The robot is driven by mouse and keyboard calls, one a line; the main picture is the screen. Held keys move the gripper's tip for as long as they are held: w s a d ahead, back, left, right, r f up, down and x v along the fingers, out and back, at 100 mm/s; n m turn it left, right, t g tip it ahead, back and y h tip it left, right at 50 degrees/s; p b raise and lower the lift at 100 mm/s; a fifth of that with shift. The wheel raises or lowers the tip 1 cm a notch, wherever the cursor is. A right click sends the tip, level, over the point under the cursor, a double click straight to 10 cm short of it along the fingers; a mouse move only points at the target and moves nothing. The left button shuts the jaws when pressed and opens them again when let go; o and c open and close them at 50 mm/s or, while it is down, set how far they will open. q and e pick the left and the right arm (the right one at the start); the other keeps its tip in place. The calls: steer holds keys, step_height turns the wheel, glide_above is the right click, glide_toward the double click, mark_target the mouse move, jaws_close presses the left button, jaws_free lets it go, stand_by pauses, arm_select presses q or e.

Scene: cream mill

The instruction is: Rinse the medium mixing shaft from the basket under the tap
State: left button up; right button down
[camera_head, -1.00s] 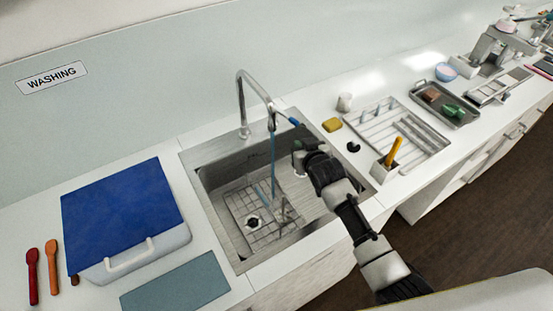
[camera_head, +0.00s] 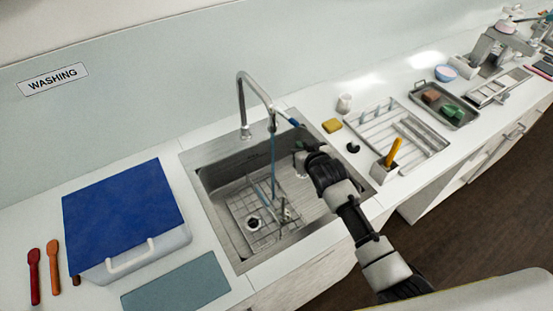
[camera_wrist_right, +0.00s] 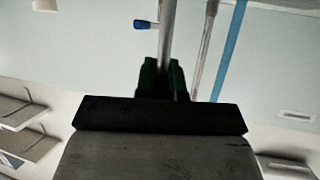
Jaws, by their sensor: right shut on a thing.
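My right gripper (camera_head: 299,161) is over the right part of the sink (camera_head: 240,262), just right of the blue water stream (camera_head: 273,165) from the tap (camera_head: 242,100). In the right wrist view its dark green fingers (camera_wrist_right: 162,80) are shut on a metal rod, which I take for the mixing shaft (camera_wrist_right: 167,45). The blue stream (camera_wrist_right: 230,45) runs to the right of the rod there. The shaft's size and far end are unclear. A wire basket (camera_head: 243,205) lies in the sink; thin slanted parts show above it. My left gripper is not in view.
A blue-lidded bin (camera_head: 120,210) and a grey-blue mat (camera_head: 177,287) lie left of the sink. A yellow sponge (camera_head: 332,125), a small container with a yellow handle (camera_head: 393,152) and a drying rack (camera_head: 430,145) are on the right.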

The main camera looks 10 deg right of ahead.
steer(key=s+d+r+p, duration=0.3)
steer(key=shift+d+r, duration=0.35)
steer(key=shift+r, duration=0.05)
stand_by(0.4)
